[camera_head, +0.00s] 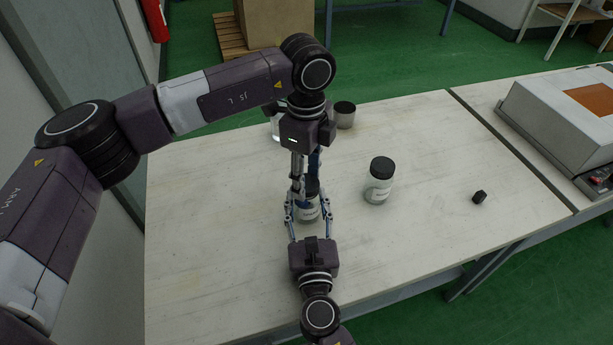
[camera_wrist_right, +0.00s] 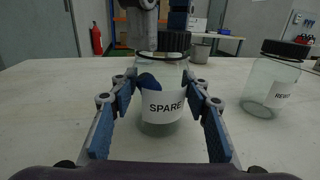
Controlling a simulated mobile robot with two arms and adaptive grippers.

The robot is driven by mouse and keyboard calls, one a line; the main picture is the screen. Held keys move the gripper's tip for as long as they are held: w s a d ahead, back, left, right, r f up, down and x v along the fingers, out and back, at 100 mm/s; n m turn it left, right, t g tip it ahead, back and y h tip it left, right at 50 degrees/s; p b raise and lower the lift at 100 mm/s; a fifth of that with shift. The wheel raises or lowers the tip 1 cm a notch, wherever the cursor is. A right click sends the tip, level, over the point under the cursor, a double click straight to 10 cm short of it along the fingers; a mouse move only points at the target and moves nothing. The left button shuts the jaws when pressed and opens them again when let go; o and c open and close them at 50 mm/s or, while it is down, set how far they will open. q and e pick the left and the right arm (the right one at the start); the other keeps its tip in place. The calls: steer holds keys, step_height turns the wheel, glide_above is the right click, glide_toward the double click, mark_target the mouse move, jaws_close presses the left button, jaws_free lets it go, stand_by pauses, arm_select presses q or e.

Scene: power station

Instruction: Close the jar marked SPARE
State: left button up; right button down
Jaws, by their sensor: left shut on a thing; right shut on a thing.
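The jar marked SPARE (camera_head: 310,214) stands upright on the pale table; it is clear glass with a white label, seen closely in the right wrist view (camera_wrist_right: 162,107). Its black lid (camera_wrist_right: 164,46) sits at the jar's mouth; I cannot tell how tightly. My right gripper (camera_head: 309,206) is shut on the jar's body from the front, with blue fingers on both sides in the wrist view (camera_wrist_right: 163,85). My left gripper (camera_head: 306,180) points down from above and is shut on the lid, its fingertips partly hidden in the head view.
Another black-lidded jar (camera_head: 379,181) stands to the right, with a partly readable label. A metal cup (camera_head: 345,115) is behind, beside a partly hidden clear object. A small black block (camera_head: 479,197) lies at right. The table's front right is clear.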

arm_select(q)
steer(key=m, duration=0.6)
steer(key=shift+c, duration=0.4)
steer(key=m, duration=1.2)
steer(key=shift+m, duration=0.4)
steer(key=m, duration=0.6)
steer(key=shift+f+m, duration=0.1)
steer(key=shift+m, duration=0.3)
steer(key=m, duration=1)
steer(key=shift+m, duration=0.3)
steer(key=m, duration=1)
steer(key=shift+m, duration=0.4)
steer(key=o, duration=1.3)
